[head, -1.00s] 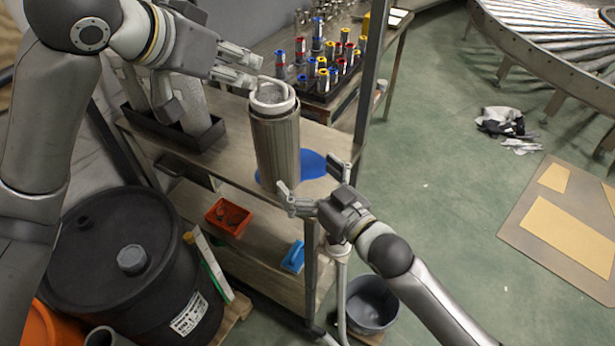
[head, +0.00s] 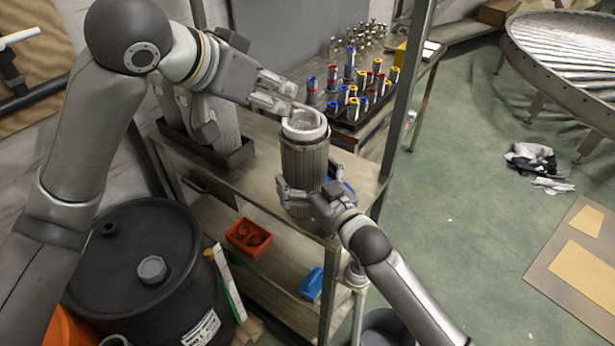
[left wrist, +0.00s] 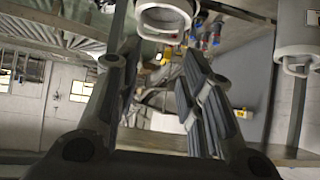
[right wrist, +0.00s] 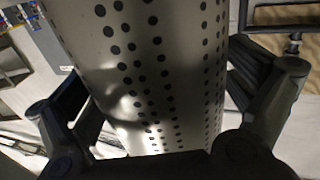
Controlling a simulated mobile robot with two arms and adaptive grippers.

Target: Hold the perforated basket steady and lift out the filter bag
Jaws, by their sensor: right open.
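The perforated basket (head: 303,165) stands upright on the shelf unit's top. The filter bag (head: 305,121) sits inside it, with its pale rim and grey inside showing at the mouth. My left gripper (head: 284,97) is open beside the rim; in the left wrist view its fingers stand apart, with a pale rim and loop handle (left wrist: 163,20) beyond them. My right gripper (head: 310,192) is open, its fingers on either side of the basket's lower part. The right wrist view shows the basket's metal wall with dark holes (right wrist: 150,60) between the fingers; contact cannot be told.
A black tray (head: 235,160) with tall grey pieces stands left on the shelf top (head: 250,188). Several coloured cylinders stand on a table (head: 375,125) behind. A black drum (head: 120,260) stands at lower left. An orange bin (head: 248,237) and a blue item (head: 311,284) lie on the lower shelf.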

